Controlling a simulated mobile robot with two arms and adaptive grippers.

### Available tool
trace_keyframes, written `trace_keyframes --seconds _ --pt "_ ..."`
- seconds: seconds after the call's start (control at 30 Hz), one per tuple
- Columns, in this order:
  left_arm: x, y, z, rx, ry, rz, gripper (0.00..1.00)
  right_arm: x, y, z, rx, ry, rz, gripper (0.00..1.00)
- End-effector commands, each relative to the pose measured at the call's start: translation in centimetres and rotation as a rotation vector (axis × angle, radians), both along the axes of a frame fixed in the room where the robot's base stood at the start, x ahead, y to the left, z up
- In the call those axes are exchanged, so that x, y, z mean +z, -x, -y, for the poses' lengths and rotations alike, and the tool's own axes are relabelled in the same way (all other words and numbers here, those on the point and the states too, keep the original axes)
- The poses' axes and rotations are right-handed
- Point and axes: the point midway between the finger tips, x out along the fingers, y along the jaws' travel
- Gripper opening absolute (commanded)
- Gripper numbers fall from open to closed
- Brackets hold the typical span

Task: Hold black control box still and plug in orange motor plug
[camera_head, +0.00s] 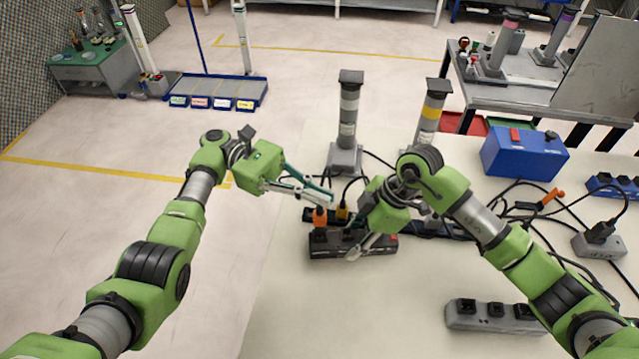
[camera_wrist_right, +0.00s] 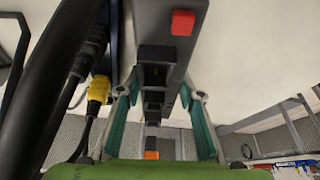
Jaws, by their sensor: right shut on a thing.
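The black control box (camera_head: 335,252) lies on the pale table, with a red switch (camera_wrist_right: 183,22) at its near end in the right wrist view. My right gripper (camera_head: 362,243) is shut across the box, one finger along each long side (camera_wrist_right: 160,115). The orange motor plug (camera_head: 320,214) stands at the left end of the box, above or at a socket; I cannot tell whether it is seated. An orange patch (camera_wrist_right: 151,155) shows at the far end in the wrist view. My left gripper (camera_head: 328,199) has its fingertips just above the plug; their grip is unclear.
A yellow plug (camera_head: 342,212) and black cables lie close behind the box. A grey column (camera_head: 348,115) stands behind. A blue box (camera_head: 524,153) and cables lie to the right, and a grey socket strip (camera_head: 490,315) is in front. The table is clear at front left.

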Motion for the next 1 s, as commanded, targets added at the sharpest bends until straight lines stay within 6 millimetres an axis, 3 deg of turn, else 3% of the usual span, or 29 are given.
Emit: trace_keyframes --seconds 0.27,1.0 --pt "-0.84 0.04 0.01 -0.001 -0.001 0.001 0.0 0.03 -0.03 -0.01 0.0 0.0 0.001 0.07" --pt "-0.84 0.02 0.05 -0.002 0.005 0.008 0.0 0.04 -0.04 -0.01 0.0 0.0 0.001 0.07"
